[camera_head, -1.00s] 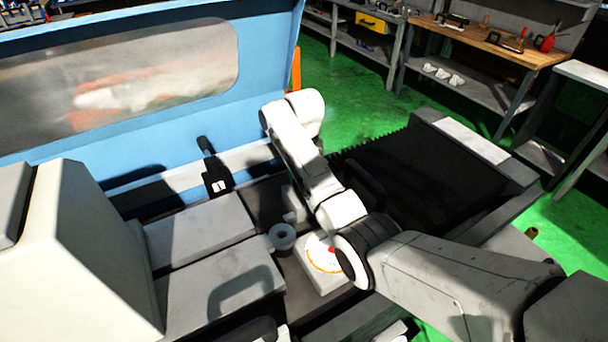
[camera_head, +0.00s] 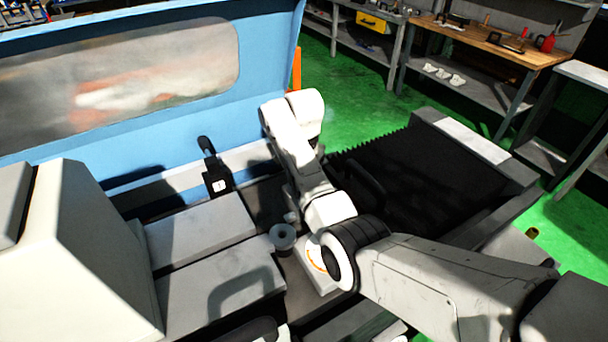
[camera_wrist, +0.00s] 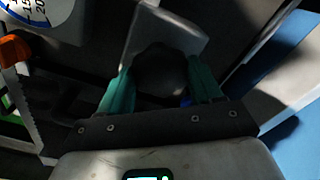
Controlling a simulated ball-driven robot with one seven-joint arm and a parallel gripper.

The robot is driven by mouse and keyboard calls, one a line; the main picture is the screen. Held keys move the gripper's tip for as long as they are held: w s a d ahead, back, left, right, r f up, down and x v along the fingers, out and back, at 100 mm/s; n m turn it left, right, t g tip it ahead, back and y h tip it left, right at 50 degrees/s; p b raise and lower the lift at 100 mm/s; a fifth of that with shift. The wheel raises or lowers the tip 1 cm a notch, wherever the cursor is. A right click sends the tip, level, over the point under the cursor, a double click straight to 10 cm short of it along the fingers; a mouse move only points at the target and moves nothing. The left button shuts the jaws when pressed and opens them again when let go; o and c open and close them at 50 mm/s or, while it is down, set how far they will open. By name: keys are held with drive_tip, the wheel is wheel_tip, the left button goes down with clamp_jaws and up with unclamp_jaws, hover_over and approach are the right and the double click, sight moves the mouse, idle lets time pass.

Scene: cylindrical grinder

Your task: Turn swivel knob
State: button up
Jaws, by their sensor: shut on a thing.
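In the wrist view, my gripper (camera_wrist: 160,92) has its two teal fingers on either side of a dark rounded knob (camera_wrist: 162,68). It is shut on this knob, which is in deep shadow, so its turn angle cannot be read. A grey block (camera_wrist: 185,32) shows just beyond the knob. In the head view, my own arm reaches over the grinder bed and hides the fingers and the knob.
The blue machine cover (camera_head: 262,85) stands behind. The wrist view shows a numbered dial (camera_wrist: 48,14) and an orange part (camera_wrist: 15,48).

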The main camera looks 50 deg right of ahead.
drive_tip(key=shift+r, duration=0.1)
drive_tip(key=o, duration=1.1)
drive_tip(key=shift+c, duration=0.2)
wheel_tip(320, 180, up, 6)
drive_tip(key=shift+w+r+b, duration=0.1)
drive_tip(key=shift+r+b, duration=0.15)
drive_tip(key=shift+b, duration=0.05)
drive_tip(key=shift+r, duration=2.1)
